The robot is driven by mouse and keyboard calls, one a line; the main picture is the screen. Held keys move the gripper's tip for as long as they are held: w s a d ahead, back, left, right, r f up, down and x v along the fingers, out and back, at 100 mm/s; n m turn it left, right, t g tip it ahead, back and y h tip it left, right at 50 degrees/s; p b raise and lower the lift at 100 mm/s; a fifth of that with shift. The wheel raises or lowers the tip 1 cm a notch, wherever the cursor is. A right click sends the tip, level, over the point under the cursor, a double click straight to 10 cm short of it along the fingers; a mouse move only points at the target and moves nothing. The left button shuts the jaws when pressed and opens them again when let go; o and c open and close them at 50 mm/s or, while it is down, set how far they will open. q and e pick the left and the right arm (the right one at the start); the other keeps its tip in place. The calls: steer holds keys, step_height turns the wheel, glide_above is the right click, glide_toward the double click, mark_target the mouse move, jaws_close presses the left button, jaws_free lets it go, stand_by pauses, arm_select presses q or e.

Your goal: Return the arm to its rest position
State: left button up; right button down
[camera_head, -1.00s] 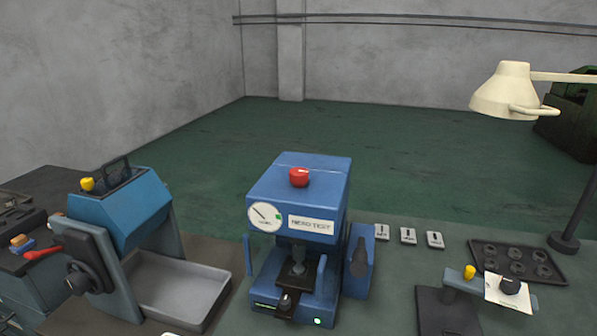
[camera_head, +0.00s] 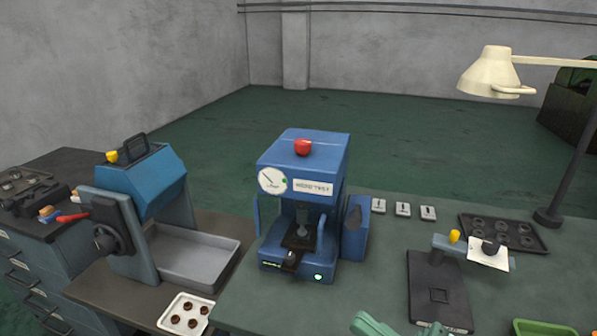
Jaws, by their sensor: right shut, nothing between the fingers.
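Pale green parts of my right arm and gripper (camera_head: 372,324) show at the bottom edge, right of the middle, mostly cut off by the frame. The gripper is shut with nothing held. It is in front of the blue tester (camera_head: 302,175) and to the left of the dark stand (camera_head: 437,290), apart from the tester. My left gripper is not in view.
A blue machine (camera_head: 150,180) with a grey tray (camera_head: 190,262) stands left. A white tray (camera_head: 186,312) holds several brown pieces. A lamp (camera_head: 490,75), a dark tray (camera_head: 505,233) and a green item (camera_head: 540,328) are right. Bench space is clear front of the tester.

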steer(key=w+d+f+m+t+h, duration=0.1)
steer(key=w+d+f+m+h, duration=0.1)
steer(key=d+f+h, duration=0.45)
steer(key=w+d+f+m+t+h, duration=0.1)
steer(key=w+d+f+m+h, duration=0.2)
steer(key=f+h, duration=0.55)
steer(key=s+d+f+g+h, duration=0.7)
steer(key=s+d+f+h, duration=0.1)
steer(key=s+d, duration=0.3)
steer(key=s+a+f+g+y, duration=0.1)
steer(key=s+a+f, duration=0.1)
steer(key=f, duration=0.7)
steer(key=s+a+f+g+y, duration=0.1)
steer(key=s+f+g, duration=0.1)
steer(key=f, duration=0.7)
steer(key=s+a+f+g+y, duration=0.1)
steer(key=s+a+f, duration=0.1)
steer(key=f, duration=0.7)
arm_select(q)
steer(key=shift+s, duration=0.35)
arm_select(e)
steer(key=s+f+m+g, duration=0.1)
steer(key=s+f, duration=0.6)
steer(key=s, duration=0.2)
steer(key=s+f+m+g+y, duration=0.1)
steer(key=s+f+m, duration=0.1)
steer(key=s+f, duration=0.5)
steer(key=s, duration=0.3)
steer(key=shift+s+d+g, duration=0.3)
steer(key=shift+d, duration=0.05)
